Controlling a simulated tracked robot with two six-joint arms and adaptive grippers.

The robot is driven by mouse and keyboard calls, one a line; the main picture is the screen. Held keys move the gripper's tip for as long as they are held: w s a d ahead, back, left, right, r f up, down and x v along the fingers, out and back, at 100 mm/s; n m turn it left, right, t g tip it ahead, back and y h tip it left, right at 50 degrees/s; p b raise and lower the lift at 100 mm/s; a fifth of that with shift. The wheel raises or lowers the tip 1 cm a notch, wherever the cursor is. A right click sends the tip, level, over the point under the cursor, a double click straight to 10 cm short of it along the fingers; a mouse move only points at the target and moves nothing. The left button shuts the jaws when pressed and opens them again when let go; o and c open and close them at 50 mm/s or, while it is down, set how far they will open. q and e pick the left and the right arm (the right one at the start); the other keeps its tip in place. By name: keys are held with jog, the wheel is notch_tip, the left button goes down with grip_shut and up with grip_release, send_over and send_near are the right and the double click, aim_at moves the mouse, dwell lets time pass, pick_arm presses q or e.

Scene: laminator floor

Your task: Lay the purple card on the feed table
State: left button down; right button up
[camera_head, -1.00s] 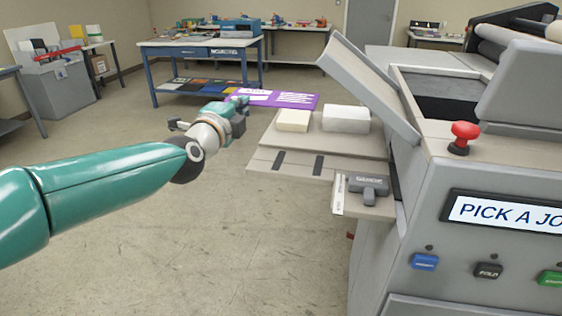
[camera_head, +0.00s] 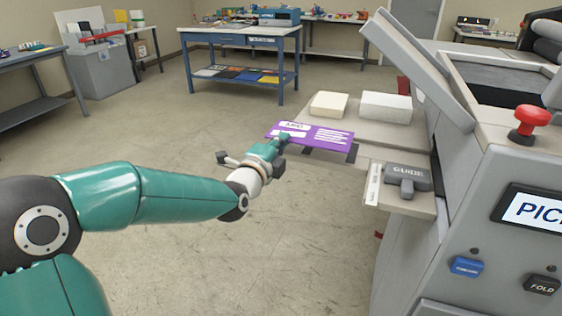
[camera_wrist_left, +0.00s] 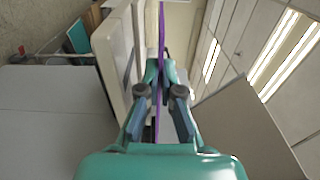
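The purple card (camera_head: 318,135) with white print is held out flat by my left gripper (camera_head: 280,146) in the head view. In the left wrist view the card (camera_wrist_left: 161,50) shows edge-on between the fingers of my left gripper (camera_wrist_left: 157,95), which are shut on it. The card overlaps the front left part of the feed table (camera_head: 385,139) of the laminator. I cannot tell whether it touches the table or hovers just above. My right gripper is not in view.
Two pale blocks, a cream one (camera_head: 329,105) and a white one (camera_head: 386,107), sit at the back of the feed table. A grey guide handle (camera_head: 407,178) stands at its front right. A tilted grey panel (camera_head: 418,70) rises behind. Open floor lies left.

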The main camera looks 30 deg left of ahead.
pick_arm(q)
jog(key=shift+f+b, duration=0.3)
jog(key=shift+f, duration=1.9)
jog(key=shift+f, duration=0.15)
jog(key=c, duration=1.3)
grip_release()
